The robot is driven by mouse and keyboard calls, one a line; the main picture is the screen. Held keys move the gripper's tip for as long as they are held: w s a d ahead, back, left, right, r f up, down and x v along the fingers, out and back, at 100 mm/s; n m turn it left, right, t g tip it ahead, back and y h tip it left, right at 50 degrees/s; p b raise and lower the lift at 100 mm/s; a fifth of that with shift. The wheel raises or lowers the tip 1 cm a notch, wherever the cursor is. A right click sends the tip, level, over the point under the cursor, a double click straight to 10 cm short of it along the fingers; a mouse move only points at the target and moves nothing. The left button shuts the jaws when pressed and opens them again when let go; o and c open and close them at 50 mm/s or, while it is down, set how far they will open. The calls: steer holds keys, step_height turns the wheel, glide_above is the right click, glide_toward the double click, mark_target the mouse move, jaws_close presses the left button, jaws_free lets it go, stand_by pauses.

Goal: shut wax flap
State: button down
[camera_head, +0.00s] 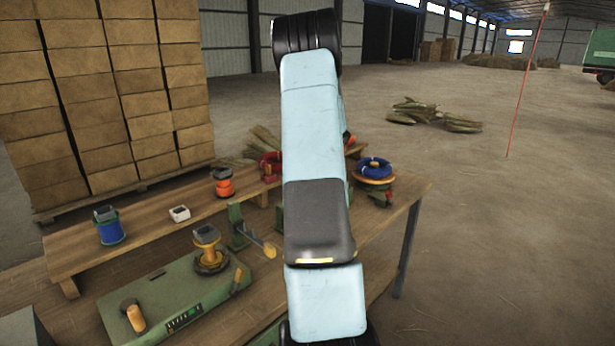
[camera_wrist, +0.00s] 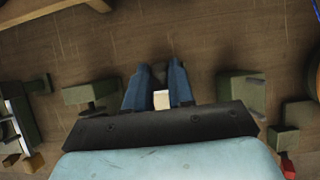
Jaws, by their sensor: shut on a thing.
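My gripper (camera_wrist: 161,84) shows in the wrist view as two blue fingers above the wooden bench. A small pale block (camera_wrist: 161,100) sits between the fingers, and they are shut on it. I cannot tell whether this pale piece is part of the wax flap. Green blocks stand to the left (camera_wrist: 90,93) and right (camera_wrist: 240,88) of the fingers, apart from them. No flap can be clearly made out in either view. In the head view my arm covers the middle of the bench and hides the gripper.
The bench (camera_head: 385,235) holds a green machine (camera_head: 170,305) at front left. A raised wooden shelf (camera_head: 75,252) carries a blue spool (camera_head: 110,231), a small white box (camera_head: 180,213) and an orange spool (camera_head: 223,187). A blue coil (camera_head: 374,168) lies at the right.

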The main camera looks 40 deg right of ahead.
steer(key=s+t, duration=0.1)
steer(key=f+t, duration=0.1)
steer(key=t, duration=0.1)
steer(key=s+t, duration=0.1)
steer(key=t, duration=0.1)
steer(key=shift+s+d+f, duration=0.15)
steer(key=shift+s+f, duration=0.05)
steer(key=shift+s, duration=0.15)
steer(key=t, duration=0.1)
steer(key=s+f+t, duration=0.1)
steer(key=t, duration=0.1)
steer(key=shift+f+y, duration=0.1)
steer(key=shift+y, duration=0.2)
steer(key=shift+s+f+t, duration=0.15)
steer(key=shift+f+t, duration=0.1)
steer(key=shift+t, duration=0.4)
steer(key=shift+s+f+t, duration=0.15)
steer(key=shift+f+t, duration=0.1)
steer(key=shift+t, duration=0.4)
steer(key=c, duration=1)
jaws_free()
steer(key=s, duration=0.4)
steer(key=s+r, duration=0.1)
steer(key=s, duration=0.4)
steer(key=s+d, duration=0.1)
steer(key=s, duration=0.3)
steer(key=shift+s+r, duration=0.3)
